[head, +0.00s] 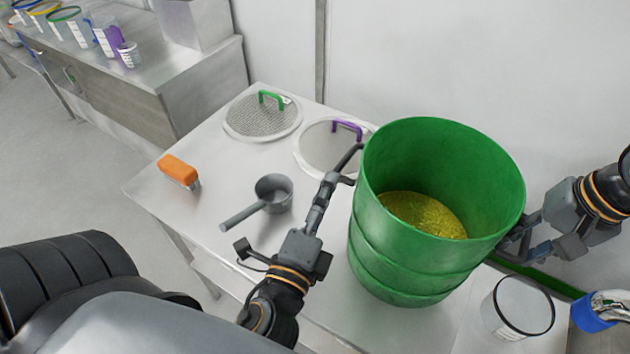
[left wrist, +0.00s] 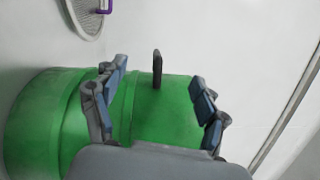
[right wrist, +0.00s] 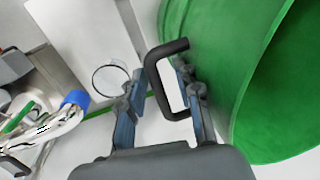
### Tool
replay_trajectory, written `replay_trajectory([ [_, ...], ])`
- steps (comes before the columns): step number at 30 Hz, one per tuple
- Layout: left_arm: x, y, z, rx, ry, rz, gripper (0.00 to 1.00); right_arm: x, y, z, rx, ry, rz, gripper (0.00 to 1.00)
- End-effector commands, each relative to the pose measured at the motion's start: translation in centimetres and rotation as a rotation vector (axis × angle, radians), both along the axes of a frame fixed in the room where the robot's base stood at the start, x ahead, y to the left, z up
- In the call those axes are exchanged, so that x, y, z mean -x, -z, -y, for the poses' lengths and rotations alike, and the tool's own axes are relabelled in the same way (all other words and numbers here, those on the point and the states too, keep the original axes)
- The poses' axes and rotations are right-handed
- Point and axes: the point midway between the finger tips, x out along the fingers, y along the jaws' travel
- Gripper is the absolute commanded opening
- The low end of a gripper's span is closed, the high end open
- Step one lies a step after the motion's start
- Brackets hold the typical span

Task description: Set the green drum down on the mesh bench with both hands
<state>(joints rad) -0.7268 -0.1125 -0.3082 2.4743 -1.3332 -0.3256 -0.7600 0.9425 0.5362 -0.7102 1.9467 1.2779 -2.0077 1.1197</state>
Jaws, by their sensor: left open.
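The open green drum (head: 375,250), with yellow granules (head: 425,213) inside, stands upright at the right side of the pale bench (head: 160,205) that bears two mesh screens. My left gripper (head: 297,205) is at the drum's left side, open. In the left wrist view its spread fingers (left wrist: 160,95) are either side of a dark handle (left wrist: 157,68), apart from it. My right gripper (head: 522,238) is at the drum's right side. In the right wrist view its fingers (right wrist: 163,95) straddle the black handle (right wrist: 152,75); whether they grip it is unclear.
Round mesh screens with a green handle (head: 262,118) and a purple handle (head: 325,150) lie at the back. A grey scoop (head: 273,190) and orange brush (head: 178,170) lie left. A clear container (head: 517,308) and blue-ended pipe (head: 598,312) are front right. Another bench (head: 150,85) holds several cups.

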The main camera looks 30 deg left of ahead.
Motion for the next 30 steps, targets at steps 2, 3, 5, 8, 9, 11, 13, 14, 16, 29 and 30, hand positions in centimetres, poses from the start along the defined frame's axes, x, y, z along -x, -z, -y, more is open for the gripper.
replay_trajectory([
  [2, 0.0, 0.0, 0.0, 0.000, 0.000, 0.000, 0.73, 0.0, 0.0, 0.0, -0.001, 0.000, 0.000, 0.34],
  [3, 0.0, 0.0, 0.0, 0.000, 0.000, 0.000, 0.73, 0.0, 0.0, 0.0, -0.001, 0.000, 0.001, 0.39],
  [5, 0.0, 0.0, 0.0, 0.000, 0.000, 0.000, 0.73, 0.0, 0.0, 0.0, -0.001, 0.000, 0.001, 0.52],
  [8, 0.0, 0.0, 0.0, 0.000, 0.000, 0.000, 0.73, 0.0, 0.0, 0.0, -0.002, 0.000, 0.001, 0.71],
  [9, 0.0, 0.0, 0.0, 0.000, 0.000, 0.000, 0.73, 0.0, 0.0, -0.1, -0.002, 0.000, 0.001, 0.71],
  [11, 0.0, 0.0, 0.0, 0.000, 0.000, 0.000, 0.73, 0.0, 0.0, -0.1, -0.002, -0.001, 0.001, 0.71],
  [13, 0.0, 0.0, 0.0, 0.000, 0.000, 0.000, 0.73, 0.0, 0.0, -0.1, -0.002, -0.001, 0.001, 0.71],
  [14, 0.0, 0.0, 0.0, 0.000, 0.000, 0.000, 0.73, 0.0, 0.0, -0.1, -0.002, -0.001, 0.001, 0.71],
  [16, 0.0, 0.0, 0.0, 0.000, 0.000, 0.000, 0.73, 0.0, 0.0, -0.1, -0.003, -0.001, 0.001, 0.71],
  [29, 0.0, 0.0, 0.0, 0.000, 0.000, 0.000, 0.73, -0.1, -1.7, 0.3, -0.002, 0.001, 0.007, 0.71],
  [30, 0.0, 0.0, 0.0, 0.000, 0.000, 0.000, 0.73, -0.1, -2.4, 0.5, -0.002, 0.001, 0.007, 0.71],
])
